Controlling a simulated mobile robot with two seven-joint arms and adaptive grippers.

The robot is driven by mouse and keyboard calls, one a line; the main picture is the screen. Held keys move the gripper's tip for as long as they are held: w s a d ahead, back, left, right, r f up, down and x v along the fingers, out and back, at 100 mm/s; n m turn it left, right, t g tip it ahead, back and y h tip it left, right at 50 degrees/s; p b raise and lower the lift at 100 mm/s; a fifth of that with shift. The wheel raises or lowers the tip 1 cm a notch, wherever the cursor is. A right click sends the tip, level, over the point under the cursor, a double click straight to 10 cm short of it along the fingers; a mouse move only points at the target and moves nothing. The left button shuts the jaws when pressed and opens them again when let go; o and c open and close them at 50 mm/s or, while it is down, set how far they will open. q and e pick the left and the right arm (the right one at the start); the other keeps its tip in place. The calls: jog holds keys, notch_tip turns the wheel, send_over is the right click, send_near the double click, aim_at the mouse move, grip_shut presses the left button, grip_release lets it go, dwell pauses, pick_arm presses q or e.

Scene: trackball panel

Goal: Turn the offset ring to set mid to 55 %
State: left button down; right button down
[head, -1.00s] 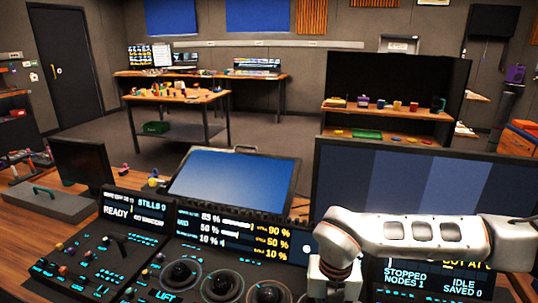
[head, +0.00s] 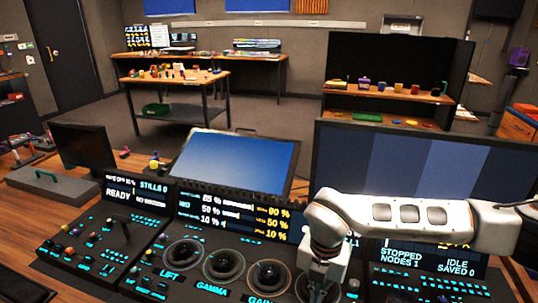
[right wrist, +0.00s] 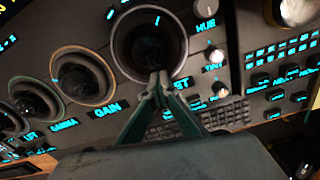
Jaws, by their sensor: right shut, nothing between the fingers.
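The offset ring (right wrist: 120,40) is the dark round ring with a pale rim in the right wrist view. Its label is partly covered, with only "ST" legible, and a small cyan mark shows at its far side. My right gripper (right wrist: 160,78) is shut and empty, its green-sided fingers meeting over the near edge of this ring; I cannot tell whether they touch it. In the head view my right wrist hides most of the ring. The readout screen (head: 235,215) shows a middle row of about 50 % in white, with yellow numbers beside it. My left gripper is out of view.
The gain ring (right wrist: 83,78) and gamma ring lie in a row beside the offset ring. Small knobs (right wrist: 214,55) and lit keys stand close on its other side. A large monitor (head: 340,165) rises behind my right arm. A blue screen (head: 235,160) stands behind the readout.

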jog(key=shift+f, duration=0.1)
jog(key=shift+w+a+m, duration=0.1)
jog(key=shift+a+m, duration=0.2)
jog(key=shift+m, duration=0.7)
jog(key=shift+a, duration=0.1)
jog(key=shift+w+a+m+p, duration=0.2)
jog(key=shift+m+p, duration=0.2)
jog(key=shift+m, duration=0.7)
jog(key=shift+w+a+m, duration=0.25)
jog(key=shift+a+m, duration=0.1)
jog(key=shift+m, duration=0.55)
